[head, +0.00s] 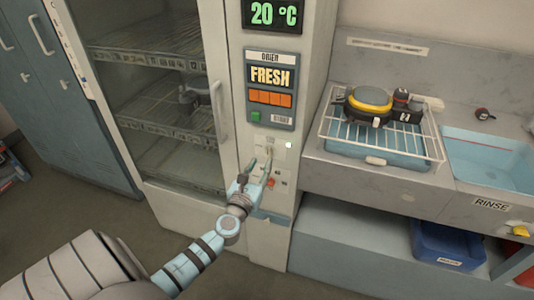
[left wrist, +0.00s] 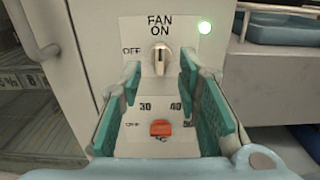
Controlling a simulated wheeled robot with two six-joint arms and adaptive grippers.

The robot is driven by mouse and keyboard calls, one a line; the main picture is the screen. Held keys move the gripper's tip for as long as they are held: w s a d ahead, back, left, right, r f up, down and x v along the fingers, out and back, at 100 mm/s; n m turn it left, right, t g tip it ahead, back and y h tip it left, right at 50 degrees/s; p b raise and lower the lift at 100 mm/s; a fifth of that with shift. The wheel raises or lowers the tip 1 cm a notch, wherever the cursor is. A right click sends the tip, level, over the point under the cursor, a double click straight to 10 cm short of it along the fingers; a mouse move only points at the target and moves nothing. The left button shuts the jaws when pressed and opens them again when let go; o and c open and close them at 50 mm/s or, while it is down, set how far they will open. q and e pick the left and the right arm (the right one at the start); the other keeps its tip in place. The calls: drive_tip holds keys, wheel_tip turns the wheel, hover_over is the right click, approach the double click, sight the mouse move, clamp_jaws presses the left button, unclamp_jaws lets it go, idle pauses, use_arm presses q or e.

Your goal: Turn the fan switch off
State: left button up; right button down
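The fan switch (left wrist: 160,58) is a pale knob on a white plate of the dryer cabinet's control column. In the left wrist view it stands upright, under the word ON, with OFF printed to its left. I see no contact with the knob. My right gripper is not in view.
An orange-red temperature knob (left wrist: 160,127) sits below the switch, between the fingers in the picture. The glass-doored cabinet's handle (head: 217,110) is to the left.

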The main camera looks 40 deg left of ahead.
sight(268, 153)
use_arm(q)
drive_tip(key=b+x, duration=0.1)
drive_tip(key=x, duration=0.5)
drive_tip(key=shift+f, duration=0.2)
drive_tip(key=shift+w+a+r, duration=0.1)
drive_tip(key=shift+w+a, duration=0.15)
drive_tip(key=shift+w, duration=0.25)
drive_tip(key=shift+c, duration=0.2)
clamp_jaws()
